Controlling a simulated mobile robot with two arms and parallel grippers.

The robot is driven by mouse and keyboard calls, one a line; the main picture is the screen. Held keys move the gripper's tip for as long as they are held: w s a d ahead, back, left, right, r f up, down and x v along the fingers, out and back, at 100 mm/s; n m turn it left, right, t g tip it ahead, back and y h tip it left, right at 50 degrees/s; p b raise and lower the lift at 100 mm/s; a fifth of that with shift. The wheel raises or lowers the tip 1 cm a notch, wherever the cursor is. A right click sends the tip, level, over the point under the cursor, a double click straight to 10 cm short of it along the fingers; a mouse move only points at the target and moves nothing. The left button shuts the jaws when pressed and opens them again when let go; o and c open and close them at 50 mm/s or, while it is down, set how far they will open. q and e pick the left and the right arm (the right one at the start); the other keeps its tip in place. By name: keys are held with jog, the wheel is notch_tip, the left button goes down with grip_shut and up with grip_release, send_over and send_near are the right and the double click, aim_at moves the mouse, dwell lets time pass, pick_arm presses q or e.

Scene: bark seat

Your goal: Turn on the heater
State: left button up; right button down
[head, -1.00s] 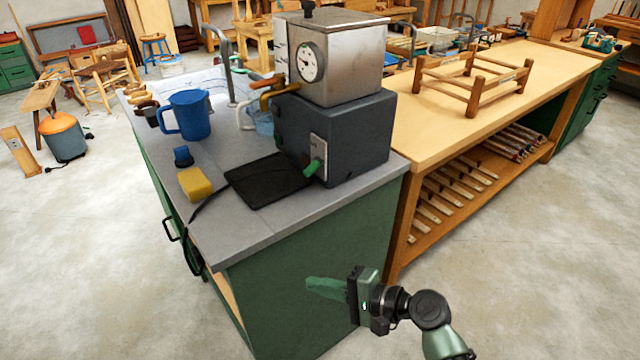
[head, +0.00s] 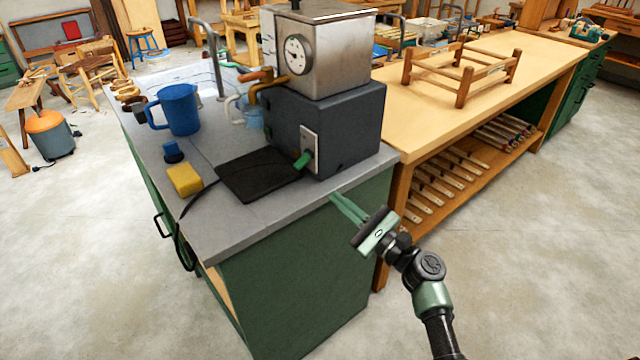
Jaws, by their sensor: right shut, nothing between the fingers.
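The heater is a dark grey box (head: 350,130) on the near bench's corner, under a steel tank (head: 338,55) with a round dial. A pale switch plate (head: 309,142) sits on the box's front face, with a green lever (head: 303,160) sticking out low on it, toward the lower left. My right gripper (head: 338,201) is shut and empty, its green fingers pointing up and left. In the picture it is below and right of the lever, beside the bench's front edge, apart from the lever. My left gripper is not in view.
A black mat (head: 255,176) lies before the heater. A yellow sponge (head: 184,180), a blue cap-like item (head: 173,153) and a blue mug (head: 180,108) stand to the left. A wooden workbench (head: 440,110) with a small wooden frame (head: 462,68) adjoins on the right.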

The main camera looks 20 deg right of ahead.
aim_at(303, 161)
jog(key=p+x, duration=0.1)
jog(key=x, duration=0.8)
jog(key=shift+w+a, duration=0.15)
jog(key=shift+w, duration=0.15)
jog(key=shift+r, duration=0.1)
